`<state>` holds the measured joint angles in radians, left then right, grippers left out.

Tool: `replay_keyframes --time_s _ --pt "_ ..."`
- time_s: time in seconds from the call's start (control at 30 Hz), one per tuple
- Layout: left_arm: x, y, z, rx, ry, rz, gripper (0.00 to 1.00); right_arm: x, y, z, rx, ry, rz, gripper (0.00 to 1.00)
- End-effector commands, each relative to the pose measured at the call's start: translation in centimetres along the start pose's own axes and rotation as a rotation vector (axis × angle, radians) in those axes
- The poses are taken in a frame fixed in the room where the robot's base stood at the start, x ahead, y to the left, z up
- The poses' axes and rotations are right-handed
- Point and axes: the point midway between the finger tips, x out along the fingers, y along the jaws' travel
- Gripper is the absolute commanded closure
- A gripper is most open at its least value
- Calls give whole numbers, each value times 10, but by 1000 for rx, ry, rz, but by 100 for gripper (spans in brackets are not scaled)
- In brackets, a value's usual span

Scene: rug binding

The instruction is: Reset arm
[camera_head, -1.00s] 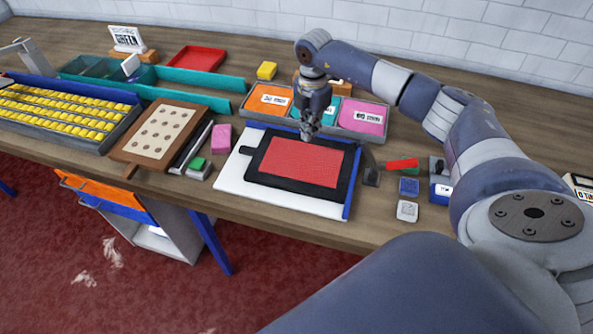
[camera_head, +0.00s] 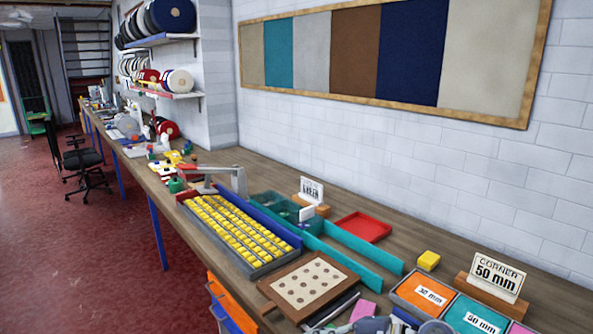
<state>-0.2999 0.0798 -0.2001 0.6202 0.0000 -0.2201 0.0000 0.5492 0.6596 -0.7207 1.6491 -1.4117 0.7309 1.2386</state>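Only a small piece of my arm (camera_head: 430,327) shows, blue-grey and rounded, at the bottom edge of the head view just below the colored trays. My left gripper is not in view. The black-framed red piece on the white board is out of view.
The long workbench holds a grey tray of yellow pieces (camera_head: 235,236), a dotted board (camera_head: 308,287), a red tray (camera_head: 363,228), a yellow block (camera_head: 428,260), an orange tray (camera_head: 424,292) and a "CORNER 50 mm" sign (camera_head: 497,273). A chair (camera_head: 84,167) and red floor lie left.

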Motion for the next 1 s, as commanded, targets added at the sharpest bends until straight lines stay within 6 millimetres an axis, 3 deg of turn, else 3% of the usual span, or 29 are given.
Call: replay_keyframes --time_s 0.03,0.1,0.2,0.33,0.47,0.57,0.67,0.77,0.87,1.0 --pt "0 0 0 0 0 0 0 7 11 -20 21 47 111 100" --pt "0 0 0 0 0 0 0 7 32 -40 54 84 271 100" --pt "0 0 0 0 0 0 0 -5 58 -54 129 90 491 100" --pt "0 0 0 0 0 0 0 -34 79 -48 269 24 745 100" --pt "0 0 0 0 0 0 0 -70 75 -22 447 -117 938 100" --pt "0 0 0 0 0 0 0 -97 52 5 603 -267 1032 100" --pt "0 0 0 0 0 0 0 -120 13 30 771 -439 1069 100" --pt "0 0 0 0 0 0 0 -139 -41 47 942 -620 1046 100" --pt "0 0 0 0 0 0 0 -154 -102 52 1109 -795 966 100" --pt "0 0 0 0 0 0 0 -167 -180 38 1293 -981 796 100"
